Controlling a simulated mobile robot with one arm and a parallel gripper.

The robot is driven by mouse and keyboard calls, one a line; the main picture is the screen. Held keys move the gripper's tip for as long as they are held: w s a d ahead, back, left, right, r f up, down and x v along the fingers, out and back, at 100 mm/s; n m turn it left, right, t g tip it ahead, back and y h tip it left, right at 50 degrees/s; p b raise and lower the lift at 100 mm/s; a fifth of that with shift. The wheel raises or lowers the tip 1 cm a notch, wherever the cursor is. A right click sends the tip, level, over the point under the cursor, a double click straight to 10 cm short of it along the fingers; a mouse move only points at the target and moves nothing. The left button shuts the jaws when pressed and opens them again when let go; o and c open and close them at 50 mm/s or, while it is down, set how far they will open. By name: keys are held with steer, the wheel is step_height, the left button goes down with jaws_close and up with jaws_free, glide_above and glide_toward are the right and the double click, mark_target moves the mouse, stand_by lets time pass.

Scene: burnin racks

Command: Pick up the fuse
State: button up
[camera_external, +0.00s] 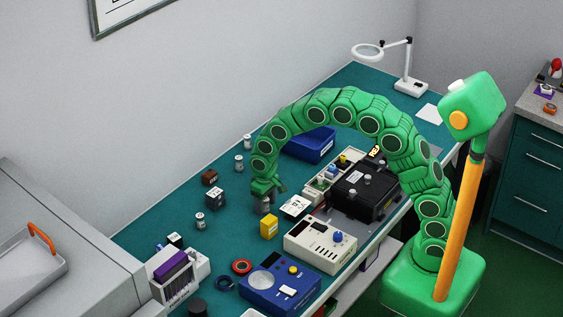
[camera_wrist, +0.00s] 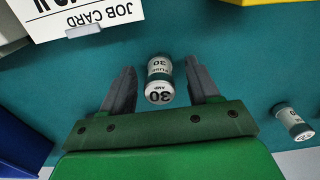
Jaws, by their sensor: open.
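A fuse (camera_wrist: 159,81), a small cylinder with white and dark green bands marked 30 AMP, stands between the two grey fingers of my gripper (camera_wrist: 161,72) in the wrist view. The fingers are open, with a gap on each side of it. In the external view my gripper (camera_external: 268,192) points down over the teal bench, and the fuse (camera_external: 264,206) shows partly below it. A second fuse (camera_wrist: 293,122), also marked 30, is at the right of the wrist view. Similar small cylinders stand at the left (camera_external: 200,221) and farther back (camera_external: 239,162).
A yellow block (camera_external: 269,226), a job card (camera_external: 295,207) and a beige box with a blue knob (camera_external: 320,246) are close to the right and front. Dark blocks (camera_external: 215,197) stand to the left. A blue bin (camera_external: 310,144) is behind the arm.

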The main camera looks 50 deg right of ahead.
jaws_close()
steer(key=shift+w+r, duration=0.1)
steer(key=shift+r, duration=0.55)
steer(key=s+d+r, duration=0.3)
steer(key=s+r, duration=0.8)
steer(key=s, duration=0.2)
steer(key=shift+s+d+r, duration=0.2)
steer(key=shift+s+r, duration=0.15)
